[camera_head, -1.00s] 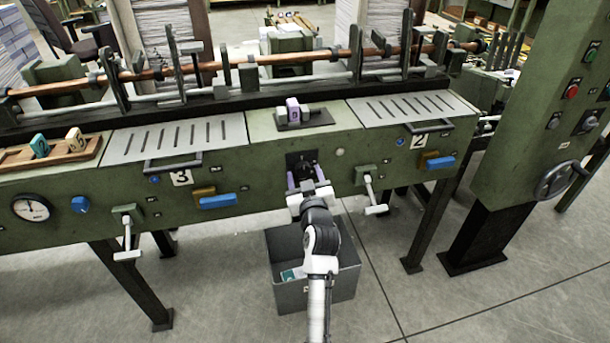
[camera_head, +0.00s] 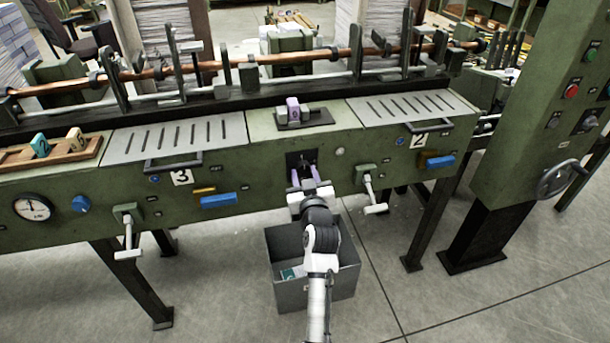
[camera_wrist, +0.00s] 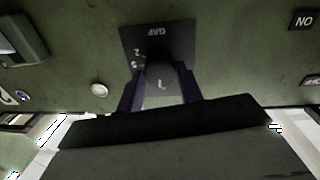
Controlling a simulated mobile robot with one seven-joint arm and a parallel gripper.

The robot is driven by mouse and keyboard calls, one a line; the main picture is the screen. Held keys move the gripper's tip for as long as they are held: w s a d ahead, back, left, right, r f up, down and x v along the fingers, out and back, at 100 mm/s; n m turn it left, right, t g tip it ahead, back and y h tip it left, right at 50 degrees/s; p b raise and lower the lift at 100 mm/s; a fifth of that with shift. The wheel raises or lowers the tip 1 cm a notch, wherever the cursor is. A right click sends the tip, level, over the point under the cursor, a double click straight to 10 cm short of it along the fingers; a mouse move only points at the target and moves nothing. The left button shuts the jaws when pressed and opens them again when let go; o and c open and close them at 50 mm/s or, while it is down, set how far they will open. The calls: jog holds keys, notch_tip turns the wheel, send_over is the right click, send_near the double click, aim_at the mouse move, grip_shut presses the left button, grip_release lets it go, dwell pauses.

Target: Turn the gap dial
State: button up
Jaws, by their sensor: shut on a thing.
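The gap dial is a dark knob (camera_wrist: 162,86) on a black square plate (camera_wrist: 157,45) on the green machine front. The plate reads GAP, upside down in the wrist view, with small numbers beside the knob. In the head view the plate (camera_head: 300,157) is partly covered by my gripper. My gripper (camera_head: 303,178) reaches the dial from the front, its two purple-grey fingers on either side of the knob. In the wrist view my gripper (camera_wrist: 162,92) is shut on the knob. A white mark shows on the knob's face.
A grey bin (camera_head: 318,283) stands on the floor below my arm. White-handled levers (camera_head: 372,198) stick out to the right and far left. A round gauge (camera_head: 31,207) and a blue knob (camera_head: 81,204) are at left. A white button (camera_wrist: 99,90) sits beside the dial.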

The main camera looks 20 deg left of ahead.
jog(key=m+p, duration=0.1)
jog(key=m, duration=0.2)
jog(key=m+p, duration=0.2)
jog(key=m, duration=0.1)
jog(key=shift+r+m+g, duration=0.2)
jog(key=shift+m+g, duration=0.1)
jog(key=m+p, duration=0.3)
jog(key=m, duration=0.2)
jog(key=shift+m+g, duration=0.3)
jog(key=shift+m, duration=0.1)
jog(key=o, duration=1)
jog(key=shift+d+f, duration=0.1)
